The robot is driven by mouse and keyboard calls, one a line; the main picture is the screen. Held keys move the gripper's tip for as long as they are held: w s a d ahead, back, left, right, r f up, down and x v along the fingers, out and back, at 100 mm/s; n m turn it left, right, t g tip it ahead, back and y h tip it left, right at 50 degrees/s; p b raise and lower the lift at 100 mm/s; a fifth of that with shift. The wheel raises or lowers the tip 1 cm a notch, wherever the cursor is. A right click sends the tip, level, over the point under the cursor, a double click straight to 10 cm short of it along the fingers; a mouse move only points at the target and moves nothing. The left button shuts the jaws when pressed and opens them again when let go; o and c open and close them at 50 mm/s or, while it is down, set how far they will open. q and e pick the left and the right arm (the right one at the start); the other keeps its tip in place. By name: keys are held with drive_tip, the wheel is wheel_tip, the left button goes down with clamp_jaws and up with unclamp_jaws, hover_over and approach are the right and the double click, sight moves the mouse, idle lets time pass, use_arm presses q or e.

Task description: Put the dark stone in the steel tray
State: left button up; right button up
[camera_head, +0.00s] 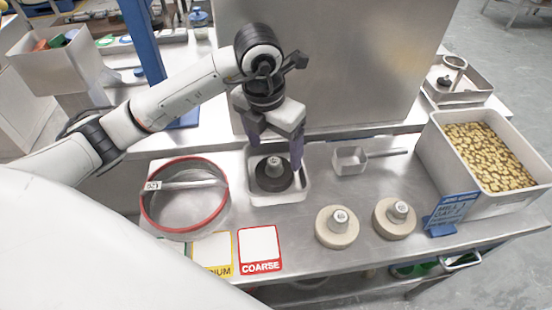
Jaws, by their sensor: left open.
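The dark stone (270,184), a black disc with a grey metal hub on top, sits inside the steel tray (279,199). The tray is a small shallow rectangular pan on the steel bench. My left gripper (276,157) is just above and behind the stone, pointing down with its purple fingers spread apart. The right finger reaches down beside the stone near the tray's right side. No contact between the fingers and the stone can be made out. My right gripper is not in view.
A red-rimmed sieve (223,208) stands left of the tray. Two pale stones (337,232) (393,222) stand to the right. A small scoop (350,162), a bin of beans (446,178) and a blue sign (449,214) are further right. Cards, including COARSE (260,248), lie in front.

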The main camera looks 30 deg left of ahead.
sight(272, 164)
use_arm(q)
wheel_tip(272, 164, up, 6)
drive_tip(key=shift+s, duration=0.45)
